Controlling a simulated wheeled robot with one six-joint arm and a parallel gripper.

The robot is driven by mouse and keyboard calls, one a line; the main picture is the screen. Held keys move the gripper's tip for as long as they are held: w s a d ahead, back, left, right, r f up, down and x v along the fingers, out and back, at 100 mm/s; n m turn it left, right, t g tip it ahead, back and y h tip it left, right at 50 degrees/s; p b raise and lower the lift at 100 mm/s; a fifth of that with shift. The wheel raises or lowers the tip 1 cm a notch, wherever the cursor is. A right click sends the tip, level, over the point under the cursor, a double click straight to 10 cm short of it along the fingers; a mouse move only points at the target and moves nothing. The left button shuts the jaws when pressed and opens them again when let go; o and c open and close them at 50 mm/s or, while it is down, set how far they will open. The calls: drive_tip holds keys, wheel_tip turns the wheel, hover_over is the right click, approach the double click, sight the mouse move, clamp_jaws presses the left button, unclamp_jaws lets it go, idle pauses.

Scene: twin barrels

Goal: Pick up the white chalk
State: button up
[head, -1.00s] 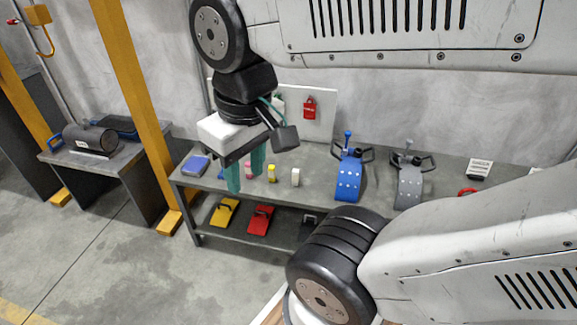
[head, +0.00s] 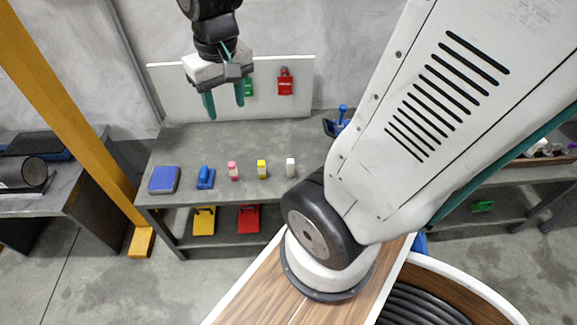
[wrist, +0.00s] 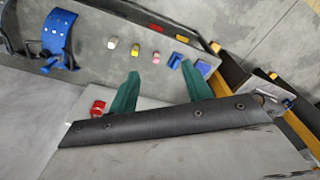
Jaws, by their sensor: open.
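The white chalk (head: 290,166) stands upright on the grey bench top, at the right end of a row of small items. In the wrist view the white chalk (wrist: 112,43) is at the upper left, beyond my fingers. My gripper (head: 225,105) is open and empty, with its two green fingers pointing down. In the head view it appears above and to the left of the chalk, before the white board. The wrist view shows both fingers of my gripper (wrist: 160,69) apart with nothing between them.
Left of the chalk stand a yellow piece (head: 262,168), a pink piece (head: 233,171), a blue stamp-like item (head: 205,177) and a blue pad (head: 164,179). A white board (head: 180,88) stands behind, holding a red padlock (head: 285,80). A yellow post (head: 85,130) rises at left.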

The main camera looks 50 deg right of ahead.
drive_tip(key=w+d+f+m, duration=0.2)
drive_tip(key=w+d+f, duration=0.4)
drive_tip(key=d+f, duration=0.3)
drive_tip(key=m+g, duration=0.1)
drive_tip(key=m, duration=0.4)
hover_over(290, 161)
drive_tip(key=f, duration=1.7)
drive_tip(key=w+f, duration=0.1)
drive_tip(key=f, duration=0.7)
drive_tip(key=shift+a+f, duration=0.15)
drive_tip(key=f, duration=0.5)
drive_tip(key=s+f, duration=0.1)
drive_tip(key=f, duration=0.2)
drive_tip(key=shift+d+f, duration=0.25)
drive_tip(key=shift+f, duration=0.1)
clamp_jaws()
